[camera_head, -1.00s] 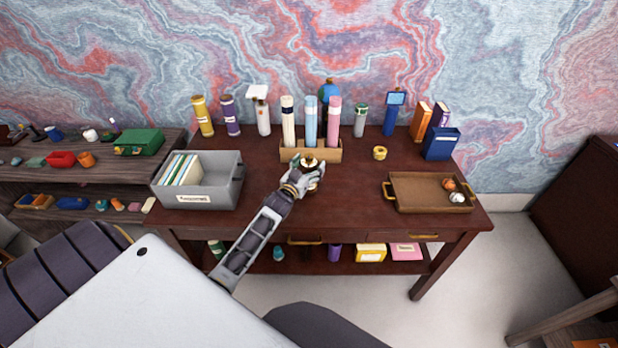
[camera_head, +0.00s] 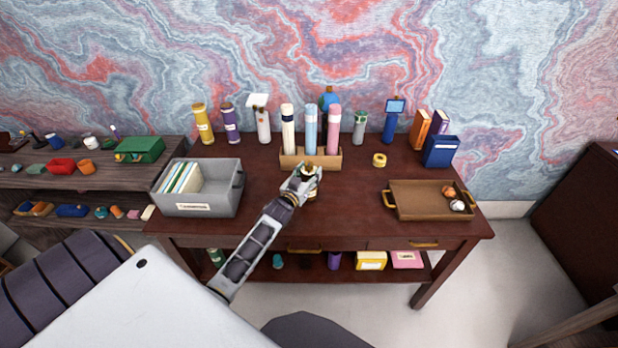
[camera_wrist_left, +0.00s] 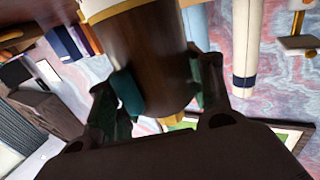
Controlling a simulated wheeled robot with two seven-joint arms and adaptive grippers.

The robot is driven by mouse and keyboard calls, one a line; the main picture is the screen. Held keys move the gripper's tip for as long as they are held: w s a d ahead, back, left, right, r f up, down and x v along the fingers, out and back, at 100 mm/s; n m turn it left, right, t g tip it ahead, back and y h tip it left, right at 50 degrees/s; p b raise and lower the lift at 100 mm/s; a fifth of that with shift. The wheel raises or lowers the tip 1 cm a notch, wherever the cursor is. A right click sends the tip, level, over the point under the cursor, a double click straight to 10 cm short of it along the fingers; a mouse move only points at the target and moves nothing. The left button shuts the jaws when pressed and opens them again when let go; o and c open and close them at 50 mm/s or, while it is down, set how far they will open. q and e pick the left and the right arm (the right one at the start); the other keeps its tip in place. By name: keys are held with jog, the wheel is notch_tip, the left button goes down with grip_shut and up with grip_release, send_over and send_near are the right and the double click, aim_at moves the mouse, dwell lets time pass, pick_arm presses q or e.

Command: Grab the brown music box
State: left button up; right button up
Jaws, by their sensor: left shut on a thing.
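The brown music box (camera_wrist_left: 150,60) is a dark brown round body with a pale band and gold trim in the left wrist view. My left gripper (camera_wrist_left: 165,92) is shut on it, with a finger on either side. In the head view my left gripper (camera_head: 304,178) is over the middle of the desk, just in front of the wooden holder. The gripper mostly hides the box there. I cannot tell whether the box touches the desk. My right gripper is not in view.
The wooden holder (camera_head: 290,162) with three tubes stands behind the gripper. A grey file bin (camera_head: 195,203) is at left and a brown tray (camera_head: 425,207) with small balls at right. Bottles and books line the back edge. The desk (camera_head: 350,205) is clear between gripper and tray.

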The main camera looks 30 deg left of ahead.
pick_arm(q)
jog(key=shift+r, duration=5)
jog(key=shift+f, duration=0.1)
